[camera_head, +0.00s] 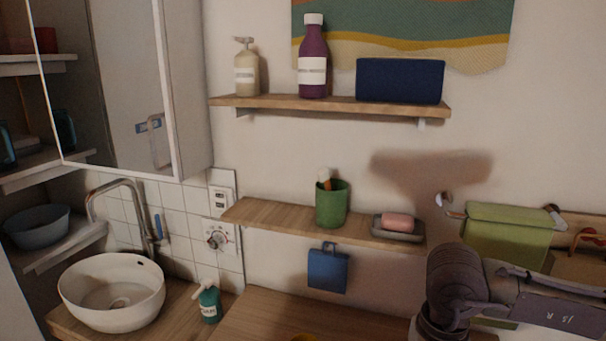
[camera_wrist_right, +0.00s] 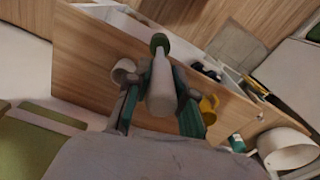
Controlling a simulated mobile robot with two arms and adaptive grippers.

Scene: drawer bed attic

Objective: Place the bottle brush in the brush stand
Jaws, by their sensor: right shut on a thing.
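In the right wrist view my right gripper (camera_wrist_right: 160,98) is shut on a pale, long thing with a dark green end, which looks like the bottle brush (camera_wrist_right: 161,80). It points away from the wrist, over the wooden counter. In the head view a green cup (camera_head: 332,207) stands upright on the lower shelf, with a wooden-handled thing (camera_head: 325,180) in it. I cannot tell for sure whether this cup is the brush stand. A white cup (camera_wrist_right: 123,71) shows beside the gripper's left finger in the wrist view. My left gripper is not in view.
The lower shelf (camera_head: 275,218) also bears a pink soap (camera_head: 397,222) on a dish. A yellow mug (camera_wrist_right: 208,108) and an open drawer with items (camera_wrist_right: 208,70) lie right of the gripper. The basin (camera_head: 112,292) and teal soap dispenser (camera_head: 209,304) stand at left.

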